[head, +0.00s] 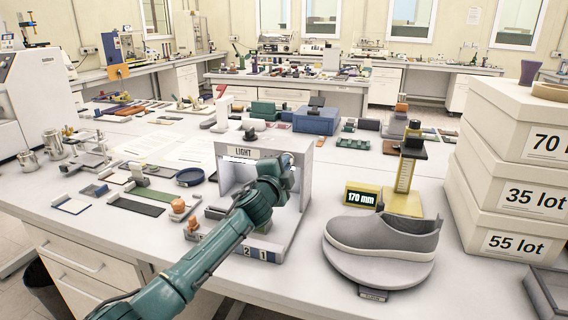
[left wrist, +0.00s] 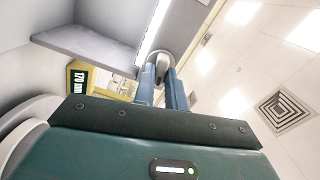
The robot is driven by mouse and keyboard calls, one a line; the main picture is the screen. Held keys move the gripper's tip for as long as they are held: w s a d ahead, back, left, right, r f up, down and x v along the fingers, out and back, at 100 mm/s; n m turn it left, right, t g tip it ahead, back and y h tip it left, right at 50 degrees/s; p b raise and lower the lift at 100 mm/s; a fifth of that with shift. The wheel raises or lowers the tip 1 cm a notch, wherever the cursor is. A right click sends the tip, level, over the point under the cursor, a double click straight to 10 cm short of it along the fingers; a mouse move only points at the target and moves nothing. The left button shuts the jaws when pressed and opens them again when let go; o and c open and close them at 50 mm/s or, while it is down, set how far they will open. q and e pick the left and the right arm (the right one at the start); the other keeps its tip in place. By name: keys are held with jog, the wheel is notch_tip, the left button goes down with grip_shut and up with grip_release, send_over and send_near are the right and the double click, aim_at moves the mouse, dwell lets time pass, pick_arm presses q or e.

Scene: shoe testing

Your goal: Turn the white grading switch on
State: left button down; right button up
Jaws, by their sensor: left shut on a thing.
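The light box (head: 305,190) stands on the bench, marked LIGHT on its top front edge. A lit white strip shows under its top, and also as a bright bar (left wrist: 154,30) in the left wrist view. My left gripper (head: 290,172) is at the box's upper right front. In the left wrist view my gripper's blue fingers (left wrist: 164,82) are shut on a small rounded grey-white knob (left wrist: 160,60) beside the lit bar. I take this knob for the switch, but its setting cannot be read. My left arm covers part of the box's interior. My right gripper is out of view.
A grey shoe (head: 383,236) sits on a round stand to the right, with a 170 mm display (head: 361,197) and yellow height gauge (head: 403,203) behind it. Stacked lot boxes (head: 515,195) stand at far right. Small samples crowd the bench left of the box.

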pick_arm(q)
jog(key=shift+m, duration=1.2)
jog(key=shift+f+p, duration=0.1)
jog(key=shift+p, duration=0.2)
jog(key=c, duration=1.4)
grip_release()
jog(key=shift+c, duration=0.2)
jog(key=shift+s, duration=0.1)
jog(key=v, duration=1.3)
jog(key=shift+p, duration=0.35)
